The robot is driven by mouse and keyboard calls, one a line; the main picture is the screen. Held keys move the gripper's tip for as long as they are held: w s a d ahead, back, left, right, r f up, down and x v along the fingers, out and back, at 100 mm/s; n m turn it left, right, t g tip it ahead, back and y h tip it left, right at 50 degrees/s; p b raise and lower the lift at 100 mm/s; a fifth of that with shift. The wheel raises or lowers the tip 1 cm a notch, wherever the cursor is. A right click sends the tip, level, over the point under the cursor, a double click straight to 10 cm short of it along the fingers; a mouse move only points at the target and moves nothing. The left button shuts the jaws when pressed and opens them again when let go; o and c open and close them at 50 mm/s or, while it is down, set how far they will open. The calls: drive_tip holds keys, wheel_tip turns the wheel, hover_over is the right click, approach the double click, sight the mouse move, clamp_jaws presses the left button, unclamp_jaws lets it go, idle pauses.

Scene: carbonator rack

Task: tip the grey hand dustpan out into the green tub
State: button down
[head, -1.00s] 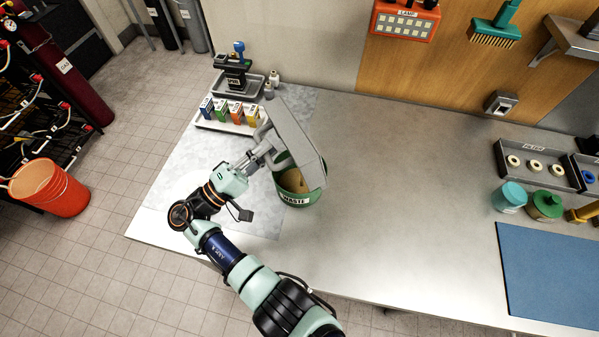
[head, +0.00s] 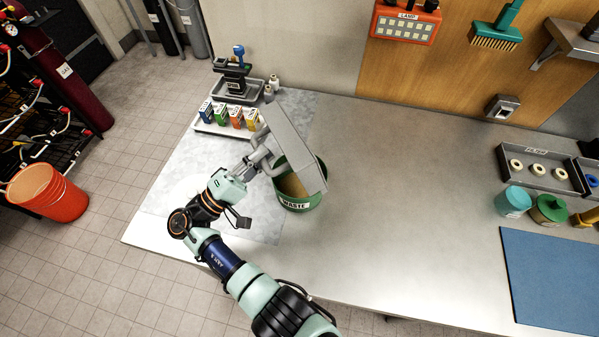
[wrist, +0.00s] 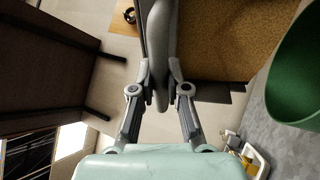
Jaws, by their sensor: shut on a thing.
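The grey dustpan (head: 292,145) is tilted steeply over the green tub (head: 301,202), which is labelled WASTE and stands on the bench. The pan's lower edge is above the tub's right side and hides part of its opening. Tan material (head: 292,186) shows inside the tub. My gripper (head: 258,160) is shut on the dustpan's handle, to the left of the pan. In the wrist view the fingers (wrist: 161,95) close around the grey handle (wrist: 163,60). A brown speckled surface (wrist: 230,40) lies beside it, and the green tub (wrist: 298,70) is at the right edge.
A tray (head: 228,130) of small coloured boxes stands behind and left of the tub. A black device (head: 235,78) stands beyond it. The bench (head: 410,190) is clear to the right, up to a blue mat (head: 555,275) and teal (head: 513,200) and green containers (head: 548,208).

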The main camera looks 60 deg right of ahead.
drive_tip(key=f+b, duration=0.1)
drive_tip(key=a+h+b, duration=0.1)
drive_tip(key=b, duration=0.1)
drive_tip(key=shift+w+f+g+h, duration=0.3)
drive_tip(key=shift+w+f, duration=0.05)
drive_tip(key=shift+w, duration=0.05)
drive_tip(key=r+p, duration=0.1)
drive_tip(key=d+r+y+p, duration=0.1)
drive_tip(key=shift+s+p, duration=0.35)
drive_tip(key=shift+f, duration=0.25)
idle(0.9)
